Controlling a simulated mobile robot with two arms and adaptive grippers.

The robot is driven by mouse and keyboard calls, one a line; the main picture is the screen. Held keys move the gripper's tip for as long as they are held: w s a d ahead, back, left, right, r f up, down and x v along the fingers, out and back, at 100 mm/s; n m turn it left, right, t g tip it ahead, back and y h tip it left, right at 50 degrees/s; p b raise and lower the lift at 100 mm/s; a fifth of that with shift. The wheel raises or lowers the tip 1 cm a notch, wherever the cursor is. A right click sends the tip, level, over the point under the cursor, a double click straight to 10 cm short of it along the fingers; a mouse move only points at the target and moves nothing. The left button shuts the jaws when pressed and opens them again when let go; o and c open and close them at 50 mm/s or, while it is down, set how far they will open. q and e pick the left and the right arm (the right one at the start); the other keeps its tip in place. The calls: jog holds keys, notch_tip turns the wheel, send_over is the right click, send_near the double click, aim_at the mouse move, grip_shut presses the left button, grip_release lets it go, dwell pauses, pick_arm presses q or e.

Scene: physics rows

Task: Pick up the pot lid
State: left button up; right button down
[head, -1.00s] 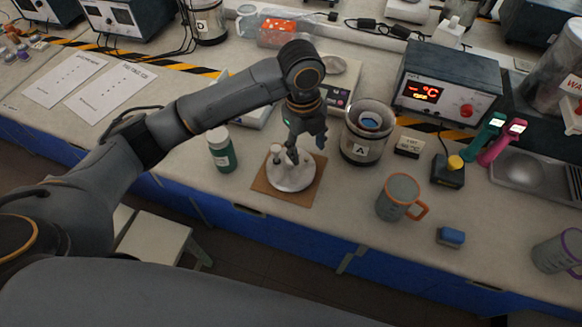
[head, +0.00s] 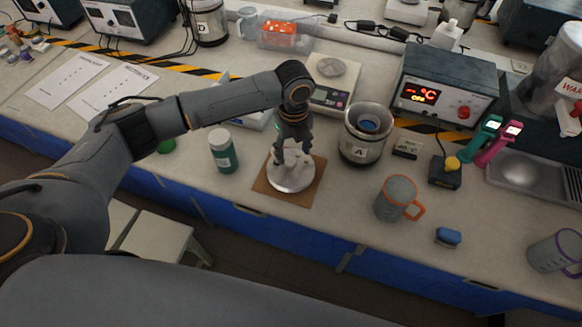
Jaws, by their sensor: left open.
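The pot lid (head: 292,182) is a round, pale metallic disc lying flat on a brown square board (head: 310,197) near the front of the bench. My left gripper (head: 291,160) points down directly over the lid. Its fingers are apart and cover the middle of the lid, so the knob is mostly hidden. I cannot tell whether the fingers touch it. My right gripper is out of view.
A green bottle (head: 223,152) stands left of the board. A scale (head: 330,84) sits behind. The bench is clear around the blue sponge (head: 448,237).

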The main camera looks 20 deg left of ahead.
aim_at(291, 161)
pick_arm(q)
jog(key=f, duration=0.4)
jog(key=shift+a+p, duration=0.3)
jog(key=shift+p, duration=0.1)
grip_shut()
